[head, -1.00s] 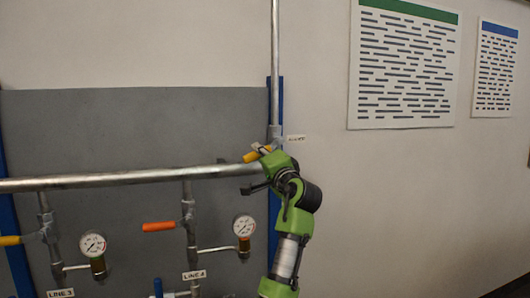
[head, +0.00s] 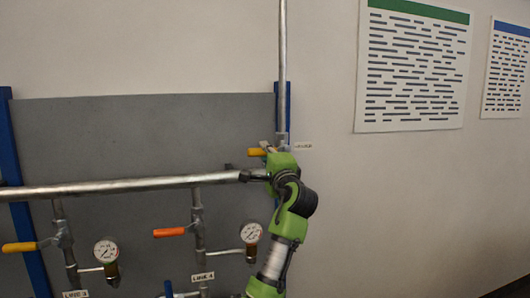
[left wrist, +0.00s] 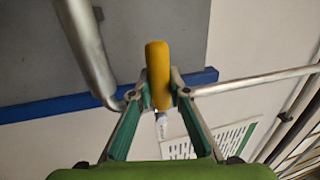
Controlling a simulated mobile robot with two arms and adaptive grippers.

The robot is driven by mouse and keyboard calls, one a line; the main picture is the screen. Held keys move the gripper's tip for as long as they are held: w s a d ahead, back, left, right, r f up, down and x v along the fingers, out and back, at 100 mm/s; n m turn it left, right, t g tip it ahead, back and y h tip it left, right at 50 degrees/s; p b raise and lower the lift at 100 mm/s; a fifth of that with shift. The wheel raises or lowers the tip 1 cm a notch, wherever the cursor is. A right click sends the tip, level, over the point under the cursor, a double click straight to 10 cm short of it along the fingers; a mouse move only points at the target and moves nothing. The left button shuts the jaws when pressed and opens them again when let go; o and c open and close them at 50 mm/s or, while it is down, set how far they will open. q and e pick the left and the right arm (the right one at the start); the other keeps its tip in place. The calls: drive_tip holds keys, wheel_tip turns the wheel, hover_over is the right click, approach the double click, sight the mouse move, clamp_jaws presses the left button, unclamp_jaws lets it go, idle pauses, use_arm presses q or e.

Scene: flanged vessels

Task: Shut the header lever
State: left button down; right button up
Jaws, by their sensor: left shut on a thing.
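The header lever has a yellow handle (head: 257,152) and sits at the foot of the vertical pipe (head: 282,70), beside a small label (head: 303,146). In the head view the handle points left, nearly level, across the line of that pipe. My left gripper (left wrist: 158,94) is shut on the yellow handle, which shows between the two fingers in the left wrist view (left wrist: 158,72). In the head view my green wrist hides the valve body and most of the fingers. My right gripper is not in view.
A horizontal header pipe (head: 130,187) runs just below. Under it are an orange lever (head: 169,232), another yellow lever (head: 19,247) and two gauges (head: 251,232) (head: 106,250). A blue post (head: 282,105) stands behind the vertical pipe. The wall to the right is free below the posters (head: 413,66).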

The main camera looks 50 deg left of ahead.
use_arm(q)
drive_tip(key=shift+s+r, duration=0.1)
drive_tip(key=shift+r, duration=0.25)
drive_tip(key=c, duration=2)
unclamp_jaws()
drive_tip(key=shift+c, duration=0.2)
drive_tip(key=shift+o, duration=0.7)
drive_tip(key=shift+a+f, duration=0.15)
drive_tip(key=shift+f, duration=0.05)
drive_tip(key=v, duration=1.2)
drive_tip(key=shift+f, duration=0.15)
